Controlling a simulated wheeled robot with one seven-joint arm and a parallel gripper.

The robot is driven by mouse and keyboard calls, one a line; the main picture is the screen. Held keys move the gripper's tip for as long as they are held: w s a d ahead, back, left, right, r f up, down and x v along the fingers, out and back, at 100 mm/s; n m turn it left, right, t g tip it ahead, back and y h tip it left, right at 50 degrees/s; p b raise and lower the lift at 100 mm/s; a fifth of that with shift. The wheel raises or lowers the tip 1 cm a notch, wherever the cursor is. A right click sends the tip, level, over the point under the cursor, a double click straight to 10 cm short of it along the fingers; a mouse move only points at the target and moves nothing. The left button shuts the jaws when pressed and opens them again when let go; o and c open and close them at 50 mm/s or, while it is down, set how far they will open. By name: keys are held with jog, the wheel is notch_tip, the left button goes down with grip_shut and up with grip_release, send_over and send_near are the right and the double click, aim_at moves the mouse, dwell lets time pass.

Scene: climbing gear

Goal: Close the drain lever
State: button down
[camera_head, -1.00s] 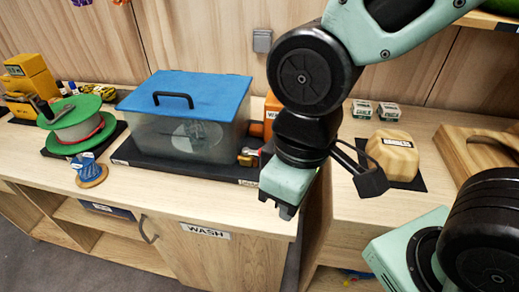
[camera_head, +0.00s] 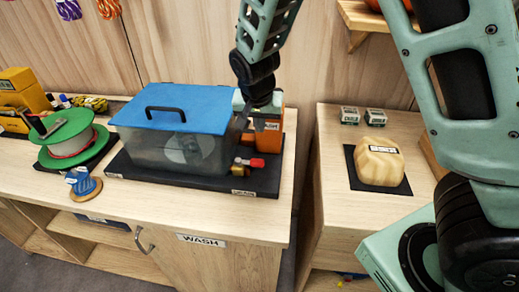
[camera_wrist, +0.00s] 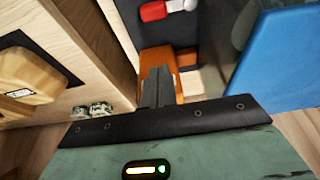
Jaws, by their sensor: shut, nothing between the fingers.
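The drain lever has a red handle (camera_head: 257,162) on a small brass valve at the right end of the clear wash tank (camera_head: 165,150), low over the black tray. In the head view the handle points right. In the wrist view the red handle (camera_wrist: 153,11) shows at the top edge with a pale metal part beside it. My gripper (camera_wrist: 157,75) is shut and empty, over the orange box (camera_wrist: 165,55). In the head view it is behind the lever, by the tank's rear right corner, apart from the lever; its fingertips are hard to make out there.
The tank's blue lid (camera_head: 190,108) with its black handle stands close to my gripper's left. The orange box (camera_head: 268,138) is behind the lever. A gap separates this counter from the right one, which holds a tan climbing hold (camera_head: 380,160). The black tray's front right is clear.

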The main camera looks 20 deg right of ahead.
aim_at(249, 162)
jog(key=shift+w+d, duration=0.15)
jog(key=p+x, duration=0.2)
jog(key=x, duration=0.7)
jog(key=shift+w+d+f, duration=0.1)
jog(key=shift+d+f, duration=0.05)
jog(key=shift+f, duration=0.15)
jog(key=s+a+p, duration=0.1)
jog(key=s+p, duration=0.1)
jog(key=shift+s+a, duration=0.35)
jog(key=shift+a, duration=0.05)
jog(key=shift+s+a+f, duration=0.15)
jog(key=shift+s+f, duration=0.05)
jog(key=shift+s, duration=0.1)
jog(key=shift+s+a+m, duration=0.1)
jog(key=shift+a+m, duration=0.05)
jog(key=shift+m, duration=0.15)
